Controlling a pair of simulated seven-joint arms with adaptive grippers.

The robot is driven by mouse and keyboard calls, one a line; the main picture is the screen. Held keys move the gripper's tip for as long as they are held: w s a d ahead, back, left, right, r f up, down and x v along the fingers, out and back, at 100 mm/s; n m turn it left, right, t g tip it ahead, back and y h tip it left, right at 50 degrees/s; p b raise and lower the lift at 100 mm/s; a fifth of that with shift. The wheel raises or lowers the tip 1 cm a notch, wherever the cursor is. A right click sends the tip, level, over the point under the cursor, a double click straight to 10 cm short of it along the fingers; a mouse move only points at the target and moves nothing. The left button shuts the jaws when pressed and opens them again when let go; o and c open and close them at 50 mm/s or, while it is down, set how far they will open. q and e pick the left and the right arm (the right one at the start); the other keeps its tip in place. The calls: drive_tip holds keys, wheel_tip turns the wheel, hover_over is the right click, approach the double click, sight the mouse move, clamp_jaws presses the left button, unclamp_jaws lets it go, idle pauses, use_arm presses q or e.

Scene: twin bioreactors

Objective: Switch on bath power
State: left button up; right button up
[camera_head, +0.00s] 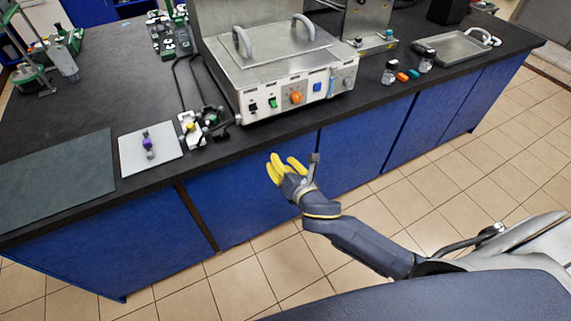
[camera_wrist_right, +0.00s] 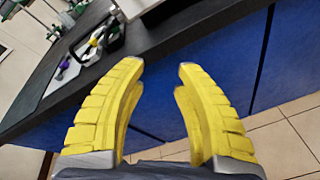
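The bath (camera_head: 290,75) is a metal box with a lid and two grey handles, standing at the bench's front edge. Its white front panel carries a black switch (camera_head: 253,107), a green switch (camera_head: 273,103), an orange knob (camera_head: 296,97) and a blue switch (camera_head: 317,87). Which one is the power switch, and its position, I cannot tell. My right gripper (camera_head: 285,162) has yellow fingers and hangs in front of the blue cabinets, below the panel and apart from it. In the right wrist view its fingers (camera_wrist_right: 160,75) are apart with nothing between them. My left gripper is not in view.
A white board (camera_head: 135,158) with a purple-topped item lies left of the bath, beside black clamp-like parts (camera_head: 205,125). Small bottles (camera_head: 389,73) and a metal tray (camera_head: 455,47) stand to the right. The bench's front edge lies between my gripper and the panel.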

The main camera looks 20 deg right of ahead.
drive_tip(key=shift+w+a+f+n, duration=0.15)
drive_tip(key=shift+f+n, duration=0.2)
drive_tip(key=shift+n, duration=0.45)
